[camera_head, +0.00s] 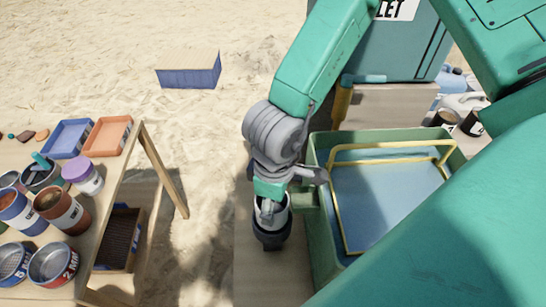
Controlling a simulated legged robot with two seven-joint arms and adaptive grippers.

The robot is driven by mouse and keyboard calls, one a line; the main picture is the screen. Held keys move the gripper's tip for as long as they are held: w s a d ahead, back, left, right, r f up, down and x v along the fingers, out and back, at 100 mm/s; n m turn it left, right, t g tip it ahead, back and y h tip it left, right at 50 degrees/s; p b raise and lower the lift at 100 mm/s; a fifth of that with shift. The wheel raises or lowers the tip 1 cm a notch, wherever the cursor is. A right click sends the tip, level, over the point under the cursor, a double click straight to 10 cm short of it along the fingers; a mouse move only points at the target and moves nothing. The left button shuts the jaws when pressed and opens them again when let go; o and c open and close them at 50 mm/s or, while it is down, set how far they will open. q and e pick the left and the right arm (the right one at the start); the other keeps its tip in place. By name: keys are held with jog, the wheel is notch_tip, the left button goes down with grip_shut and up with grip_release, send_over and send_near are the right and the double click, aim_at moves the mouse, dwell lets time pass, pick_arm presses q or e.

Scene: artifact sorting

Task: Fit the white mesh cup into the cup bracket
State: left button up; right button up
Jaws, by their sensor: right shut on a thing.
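My right gripper (268,203) points down at the middle of the view, left of the green bin. It is shut on the white mesh cup (283,213), whose pale upper wall shows around the fingers. A dark round holder (271,237), which looks like the cup bracket, is directly below and around the cup's lower part. It sits beside the bin's left wall. The gripper hides part of the cup. I cannot tell how deep the cup sits in the bracket. My left gripper is not in view.
The green bin (318,236) holds a blue panel and a yellow frame (341,205). At left, a wooden table (112,169) carries several cans, a blue tray (68,138) and an orange tray (108,136). A blue box (189,76) lies on the sand. Bottles and jars stand at far right.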

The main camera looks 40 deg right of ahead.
jog(key=shift+f+b, duration=0.85)
jog(key=shift+f, duration=1.6)
jog(key=o, duration=1.2)
jog(key=shift+c, duration=0.2)
jog(key=shift+w+r, duration=0.1)
jog(key=shift+r, duration=0.5)
notch_tip(320, 180, up, 11)
jog(key=shift+f, duration=0.1)
